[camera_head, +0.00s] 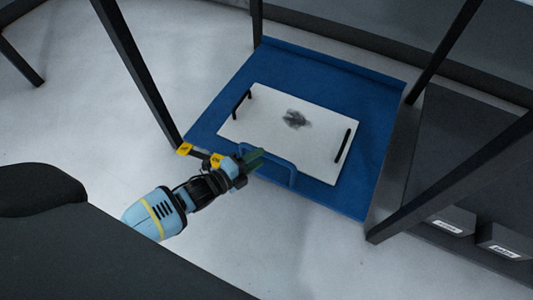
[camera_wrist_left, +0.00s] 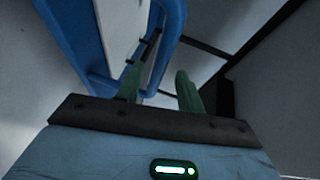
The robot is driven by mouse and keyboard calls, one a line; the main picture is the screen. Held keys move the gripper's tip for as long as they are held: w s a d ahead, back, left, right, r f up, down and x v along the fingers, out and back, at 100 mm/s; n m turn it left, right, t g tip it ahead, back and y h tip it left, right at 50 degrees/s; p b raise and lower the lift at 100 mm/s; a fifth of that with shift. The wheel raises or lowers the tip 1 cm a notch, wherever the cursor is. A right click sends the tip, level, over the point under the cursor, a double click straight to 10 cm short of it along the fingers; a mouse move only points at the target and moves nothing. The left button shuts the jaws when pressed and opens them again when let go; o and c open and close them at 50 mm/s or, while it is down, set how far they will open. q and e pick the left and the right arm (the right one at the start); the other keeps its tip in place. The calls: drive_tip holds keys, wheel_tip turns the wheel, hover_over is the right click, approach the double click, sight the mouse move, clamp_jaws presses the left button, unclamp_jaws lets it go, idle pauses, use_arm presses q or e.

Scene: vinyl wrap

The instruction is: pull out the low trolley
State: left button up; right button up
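The low trolley is a flat blue platform (camera_head: 375,185) on the floor between dark posts, with a blue loop handle (camera_head: 283,165) on its near edge. My left gripper (camera_head: 257,158) is at the left part of this handle. In the left wrist view its two green fingers (camera_wrist_left: 160,88) are apart. The handle bar (camera_wrist_left: 166,48) runs between them, close to the left finger, with a gap to the right finger. I cannot tell whether it touches either. My right gripper is not in view.
A white board (camera_head: 270,112) with two black handles and a dark smudge lies on the trolley. Dark posts (camera_head: 140,75) stand at its left and right (camera_head: 450,180). Dark bins (camera_head: 445,222) are at the right. Pale floor (camera_head: 290,240) in front is clear.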

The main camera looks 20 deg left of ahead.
sight(266, 154)
use_arm(q)
drive_tip(key=shift+b+x, duration=0.75)
drive_tip(key=shift+x, duration=1.3)
clamp_jaws()
